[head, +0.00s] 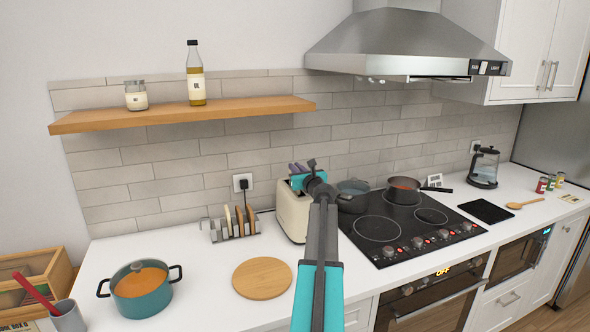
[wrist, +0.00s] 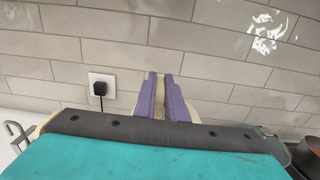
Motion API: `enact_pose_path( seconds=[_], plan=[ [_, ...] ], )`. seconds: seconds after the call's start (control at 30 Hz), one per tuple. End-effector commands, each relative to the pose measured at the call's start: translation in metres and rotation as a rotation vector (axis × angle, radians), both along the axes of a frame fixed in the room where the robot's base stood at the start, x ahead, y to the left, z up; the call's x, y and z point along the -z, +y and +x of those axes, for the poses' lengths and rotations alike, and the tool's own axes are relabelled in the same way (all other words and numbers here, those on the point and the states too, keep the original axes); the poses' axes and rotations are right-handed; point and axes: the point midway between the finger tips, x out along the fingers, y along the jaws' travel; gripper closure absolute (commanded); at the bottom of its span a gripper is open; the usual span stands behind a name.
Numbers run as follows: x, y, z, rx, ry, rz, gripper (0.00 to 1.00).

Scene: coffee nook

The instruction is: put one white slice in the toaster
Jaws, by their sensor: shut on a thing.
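The cream toaster (head: 292,211) stands on the counter left of the hob, partly hidden by my arm. My gripper (head: 300,168) is above the toaster, with its purple fingers shut on a thin pale slice. In the wrist view, the slice (wrist: 158,101) shows as a narrow strip between the fingers; most of it is hidden, and I cannot tell how far it sits in a slot. Several slices of different browns stand in the rack (head: 218,236) left of the toaster; a tan slice (head: 240,221) is among them.
A round wooden board (head: 262,278) lies in front of the rack. A teal pot (head: 141,284) stands to the left. Pans (head: 404,189) sit on the black hob to the right. A wooden shelf (head: 190,113) hangs above; a wall socket (wrist: 101,85) is behind the toaster.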

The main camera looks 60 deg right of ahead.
Motion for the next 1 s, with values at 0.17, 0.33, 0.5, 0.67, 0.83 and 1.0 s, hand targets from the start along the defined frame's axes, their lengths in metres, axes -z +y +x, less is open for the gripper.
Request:
enact_pose_path(
  seconds=[0.17,0.33,0.5,0.67,0.83,1.0],
  plan=[
    [0.0000,0.0003,0.0003,0.000,0.000,0.000,1.00],
    [0.0000,0.0004,0.0006,-0.001,0.000,0.000,1.00],
    [0.0000,0.0005,0.0006,-0.001,0.000,0.000,0.80],
    [0.0000,0.0006,0.0008,-0.001,0.000,0.000,0.68],
    [0.0001,0.0008,0.0010,-0.001,0.000,0.000,0.68],
    [0.0004,0.0025,-0.0013,-0.001,0.000,0.000,0.68]
  ],
)
